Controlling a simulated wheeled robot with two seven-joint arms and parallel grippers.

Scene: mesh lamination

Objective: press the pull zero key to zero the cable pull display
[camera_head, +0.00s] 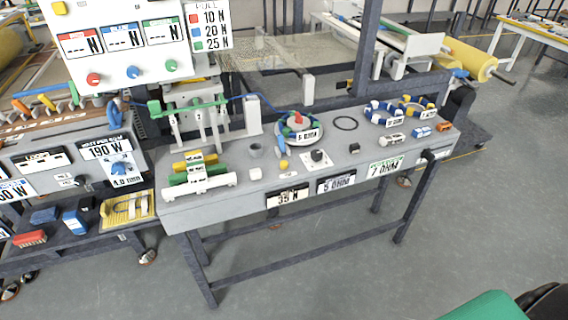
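The cable pull display (116,72) is a white panel at the upper left, its top cut off by the picture edge. It has three windows marked N, framed red, blue and green; their readings are too small to make out. Below them are a red knob (94,79), a blue knob (133,72) and a green knob (172,66). A yellow key (59,8) sits at the panel's upper left corner. No label shows which key is pull zero. A small yellow button (283,164) is on the grey bench. Neither gripper is in view.
The grey bench (230,205) holds coloured rings, rods and small parts. A sign (209,27) lists 10, 20 and 25 N. A dark lower table (85,250) holds a yellow tray (127,210). The floor (340,270) in front is clear. A green shape (490,306) shows bottom right.

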